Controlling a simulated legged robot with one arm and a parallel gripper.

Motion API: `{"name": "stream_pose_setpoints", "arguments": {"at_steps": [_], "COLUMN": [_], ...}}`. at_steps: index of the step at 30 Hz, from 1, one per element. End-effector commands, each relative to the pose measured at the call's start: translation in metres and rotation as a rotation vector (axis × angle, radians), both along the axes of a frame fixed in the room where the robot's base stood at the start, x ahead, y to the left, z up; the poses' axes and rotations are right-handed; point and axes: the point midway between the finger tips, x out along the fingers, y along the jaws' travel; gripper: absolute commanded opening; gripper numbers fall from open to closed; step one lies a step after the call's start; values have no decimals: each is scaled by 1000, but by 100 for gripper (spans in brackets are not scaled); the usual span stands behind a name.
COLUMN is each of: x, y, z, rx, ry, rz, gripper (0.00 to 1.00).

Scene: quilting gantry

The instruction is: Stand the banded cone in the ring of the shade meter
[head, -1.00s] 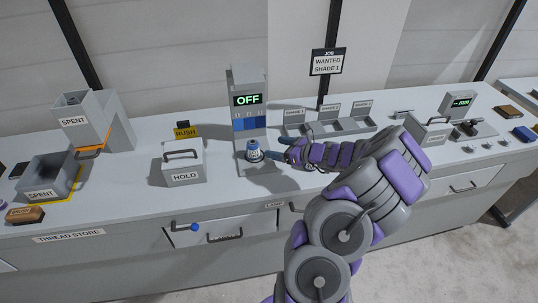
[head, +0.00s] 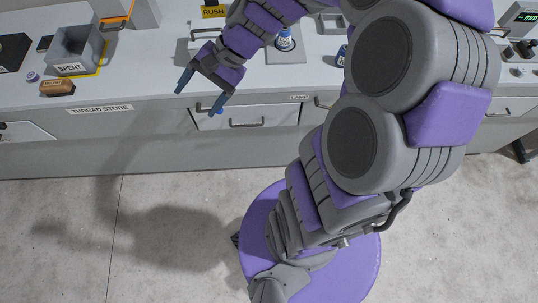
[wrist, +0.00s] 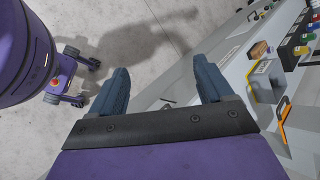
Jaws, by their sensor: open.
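A white and blue banded cone (head: 284,40) stands upright on the square base plate (head: 290,57) of the shade meter, where the ring is. The rest of the meter, with its display, is out of the head view. My gripper (head: 198,102) is open and empty, left of and in front of the cone, above the counter's front edge by the drawer. Its two blue-grey fingers also show spread apart in the wrist view (wrist: 161,66), with nothing between them.
My arm crosses the right of the head view and partly hides another blue item (head: 342,52). At left are the SPENT bin (head: 80,46), a brown block (head: 58,88) and the THREAD STORE label (head: 100,109). A drawer (head: 245,115) is below. The floor is clear.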

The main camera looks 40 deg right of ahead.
Motion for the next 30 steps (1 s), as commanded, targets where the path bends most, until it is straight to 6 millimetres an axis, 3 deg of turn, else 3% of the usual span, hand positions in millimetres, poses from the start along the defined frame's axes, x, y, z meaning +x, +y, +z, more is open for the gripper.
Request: {"name": "stream_pose_setpoints", "arguments": {"at_steps": [3,6,12,15,21,30], "x": [-53,-93,-163,-186,-208,-209], "y": [19,22,0,-15,-34,-36], "z": [-1,-4,-9,-10,-9,-9], "rx": [-152,-280,-516,-603,-690,-697], "ry": [-35,-63,-90,-93,-92,-90], "rz": [225,396,690,787,880,889], "gripper": [80,80,80,80,80,80]}}
